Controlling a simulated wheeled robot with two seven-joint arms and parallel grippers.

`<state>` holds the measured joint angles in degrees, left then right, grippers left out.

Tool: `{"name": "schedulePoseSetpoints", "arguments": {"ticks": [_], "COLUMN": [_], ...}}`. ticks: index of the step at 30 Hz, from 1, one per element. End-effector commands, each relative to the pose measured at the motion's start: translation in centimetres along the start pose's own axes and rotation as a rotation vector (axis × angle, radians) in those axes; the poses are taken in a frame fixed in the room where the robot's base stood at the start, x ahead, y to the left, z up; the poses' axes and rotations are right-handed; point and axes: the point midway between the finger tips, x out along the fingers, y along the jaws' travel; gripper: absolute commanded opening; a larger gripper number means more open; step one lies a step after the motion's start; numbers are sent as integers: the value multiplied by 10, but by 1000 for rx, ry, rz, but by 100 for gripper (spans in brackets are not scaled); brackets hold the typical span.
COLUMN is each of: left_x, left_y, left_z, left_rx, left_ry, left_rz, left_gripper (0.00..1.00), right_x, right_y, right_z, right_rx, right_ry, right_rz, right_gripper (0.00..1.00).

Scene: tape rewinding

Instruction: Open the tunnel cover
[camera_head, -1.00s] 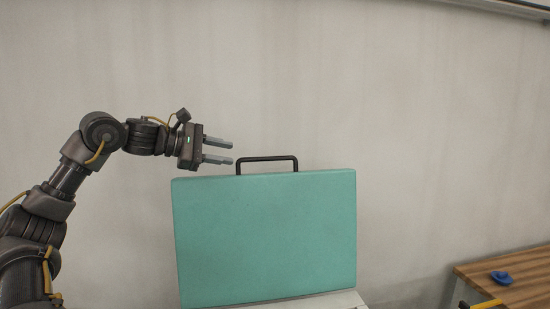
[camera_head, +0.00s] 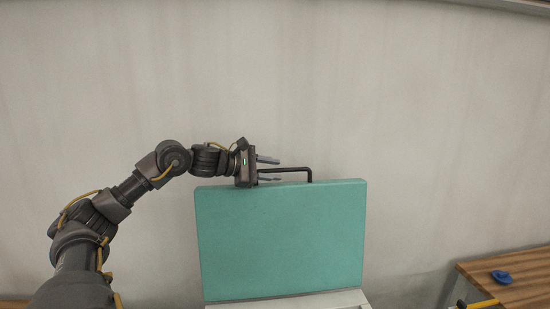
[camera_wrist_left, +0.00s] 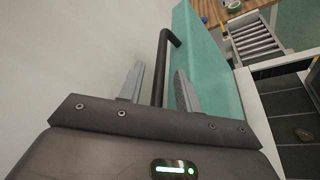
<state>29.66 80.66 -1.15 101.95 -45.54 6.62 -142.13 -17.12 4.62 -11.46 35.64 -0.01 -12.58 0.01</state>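The teal tunnel cover (camera_head: 281,240) stands upright in the head view, above a white base (camera_head: 335,301). A dark bar handle (camera_head: 309,173) rises from its top edge. My left gripper (camera_head: 277,170) is at the left part of the handle, pointing right. In the left wrist view the handle (camera_wrist_left: 161,65) runs between the two spread fingers of my left gripper (camera_wrist_left: 159,72), with gaps visible on both sides. The cover's teal face (camera_wrist_left: 207,65) lies to the right there. My right gripper is not in view.
A wooden table (camera_head: 510,278) with a blue object (camera_head: 501,277) stands at the lower right. The wall is behind the cover. The left wrist view shows a roller rack (camera_wrist_left: 255,40) and a dark tiled area (camera_wrist_left: 290,110) beyond the cover.

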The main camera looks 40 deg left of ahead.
Motion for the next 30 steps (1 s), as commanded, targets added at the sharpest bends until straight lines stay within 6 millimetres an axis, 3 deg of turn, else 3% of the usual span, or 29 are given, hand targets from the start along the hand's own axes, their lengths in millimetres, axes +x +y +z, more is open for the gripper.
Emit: {"name": "schedulePoseSetpoints", "arguments": {"ticks": [3, 14, 23, 30], "left_x": [7, 12, 12, 12], "left_y": [2, -1, -1, -1], "left_z": [2, 0, 0, 0], "left_rx": [-1, 2, 2, 2], "left_ry": [-1, 1, 1, 0], "left_rz": [0, -2, -2, -2], "left_gripper": [34, 34, 0, 0], "right_x": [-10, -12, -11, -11], "right_y": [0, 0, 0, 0], "right_z": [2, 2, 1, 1], "right_rx": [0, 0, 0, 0], "right_ry": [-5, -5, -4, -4], "right_rz": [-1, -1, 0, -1], "right_gripper": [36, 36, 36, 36]}}
